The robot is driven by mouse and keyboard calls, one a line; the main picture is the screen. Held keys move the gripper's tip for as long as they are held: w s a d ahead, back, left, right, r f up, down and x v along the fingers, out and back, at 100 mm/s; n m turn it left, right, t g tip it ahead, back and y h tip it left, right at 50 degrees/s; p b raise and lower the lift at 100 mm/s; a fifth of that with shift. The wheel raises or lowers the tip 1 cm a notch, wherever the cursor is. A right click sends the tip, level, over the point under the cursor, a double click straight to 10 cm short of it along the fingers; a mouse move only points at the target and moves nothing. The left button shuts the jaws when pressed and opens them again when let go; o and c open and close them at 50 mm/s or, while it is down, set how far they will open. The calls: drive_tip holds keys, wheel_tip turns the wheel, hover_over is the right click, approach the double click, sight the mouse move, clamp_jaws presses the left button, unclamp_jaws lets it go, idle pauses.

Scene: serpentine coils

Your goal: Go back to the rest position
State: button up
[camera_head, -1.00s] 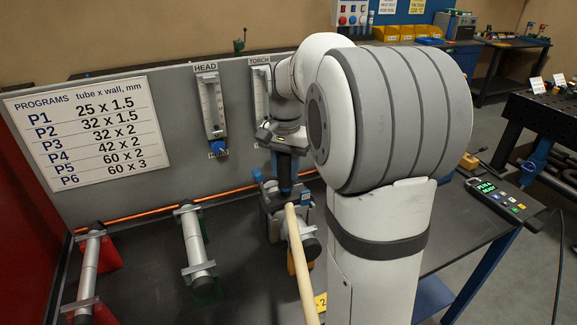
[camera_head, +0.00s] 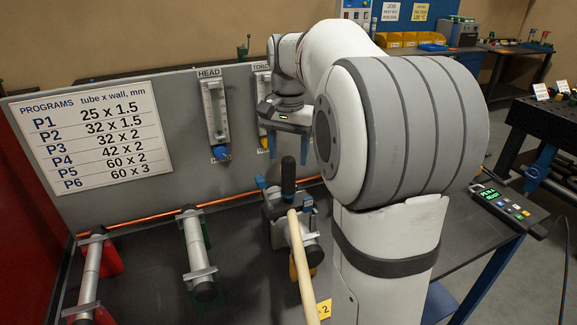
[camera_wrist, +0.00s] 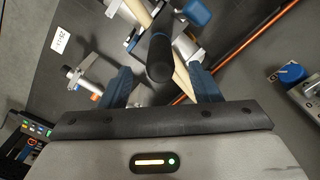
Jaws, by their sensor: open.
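My gripper (camera_head: 286,150) shows in the head view in front of the grey back panel, its blue fingers pointing down and apart. It is raised above the upright black handle (camera_head: 288,176) of a clamp-like device (camera_head: 284,222) on the bench. In the wrist view the black handle (camera_wrist: 159,57) appears between the two blue fingers (camera_wrist: 118,88), with nothing gripped. My arm hides part of the panel and bench at the right.
A beige tube (camera_head: 303,268) runs from the device toward the front. Two tube holders stand at the left, one grey tube (camera_head: 194,245) and another (camera_head: 91,268). HEAD and TORCH gauges hang on the panel (camera_head: 240,115). A control pendant (camera_head: 505,203) lies at right.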

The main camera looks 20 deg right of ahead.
drive_tip(key=shift+r, duration=0.7)
drive_tip(key=shift+s+a, duration=0.25)
drive_tip(key=shift+s, duration=0.05)
drive_tip(key=s+a+f+n+t, duration=0.1)
drive_tip(key=s+a+f+n, duration=0.3)
drive_tip(key=s, duration=0.5)
drive_tip(key=s+a+f+n+t, duration=0.2)
drive_tip(key=s+a+f+n, duration=0.2)
drive_tip(key=s+f, duration=0.4)
drive_tip(key=shift+s+a+n, duration=0.3)
drive_tip(key=shift+s+n, duration=0.2)
drive_tip(key=shift+s, duration=0.75)
